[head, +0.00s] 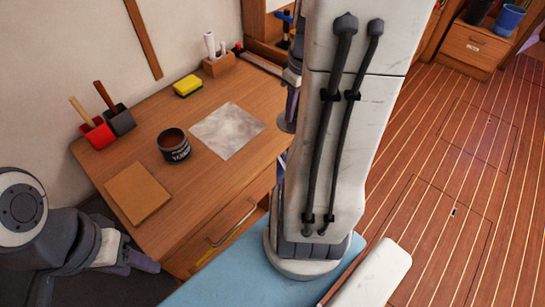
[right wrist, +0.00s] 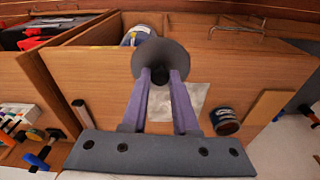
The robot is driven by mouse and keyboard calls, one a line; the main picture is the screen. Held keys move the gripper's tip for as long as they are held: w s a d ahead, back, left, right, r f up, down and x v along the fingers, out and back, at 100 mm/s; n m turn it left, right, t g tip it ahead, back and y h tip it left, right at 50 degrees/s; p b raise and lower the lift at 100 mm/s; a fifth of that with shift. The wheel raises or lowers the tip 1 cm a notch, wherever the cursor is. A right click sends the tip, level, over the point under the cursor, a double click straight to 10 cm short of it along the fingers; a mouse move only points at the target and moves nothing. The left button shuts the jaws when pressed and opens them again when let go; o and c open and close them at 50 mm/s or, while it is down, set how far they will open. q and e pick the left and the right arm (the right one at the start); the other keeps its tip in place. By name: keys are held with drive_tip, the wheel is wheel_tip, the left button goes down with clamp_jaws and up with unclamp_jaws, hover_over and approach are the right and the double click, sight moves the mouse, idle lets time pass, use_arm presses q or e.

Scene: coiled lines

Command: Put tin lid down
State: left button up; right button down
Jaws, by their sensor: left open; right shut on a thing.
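The tin lid is a grey disc with a dark knob in the middle. In the right wrist view the lid (right wrist: 147,64) is held by the knob between the purple fingers of my right gripper (right wrist: 161,76), above the desk. In the head view the lid (head: 287,123) shows only as a sliver beside my right arm, which hides most of that gripper. The open dark tin (head: 174,146) stands upright on the desk, apart from the lid; it also shows in the right wrist view (right wrist: 224,121). My left gripper (head: 150,264) is open and empty by the desk's near left corner.
On the wooden desk (head: 165,222) lie a grey-white sheet (head: 228,130), a brown square (head: 138,191) and a yellow sponge (head: 187,86). Red (head: 97,132) and dark (head: 119,119) holders with wooden handles stand at the left.

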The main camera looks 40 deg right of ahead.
drive_tip(key=shift+s+d+f, duration=0.3)
drive_tip(key=shift+s, duration=0.25)
drive_tip(key=shift+a, duration=0.1)
drive_tip(key=w+a+f, duration=0.1)
drive_tip(key=w+f, duration=0.1)
drive_tip(key=w, duration=0.1)
drive_tip(key=w+a+f, duration=0.2)
drive_tip(key=w, duration=0.1)
drive_tip(key=w+a+f, duration=0.1)
drive_tip(key=w+f, duration=0.1)
drive_tip(key=w, duration=0.1)
drive_tip(key=shift+w+a+f+p, duration=0.15)
drive_tip(key=shift+w+f+p, duration=0.15)
drive_tip(key=shift+f+p, duration=0.1)
drive_tip(key=shift+f, duration=2)
use_arm(q)
drive_tip(key=shift+s+a, duration=0.25)
drive_tip(key=shift+s, duration=0.05)
use_arm(e)
drive_tip(key=shift+f+b, duration=0.5)
drive_tip(key=shift+f, duration=0.05)
drive_tip(key=c, duration=0.7)
unclamp_jaws()
use_arm(q)
drive_tip(key=shift+f, duration=0.45)
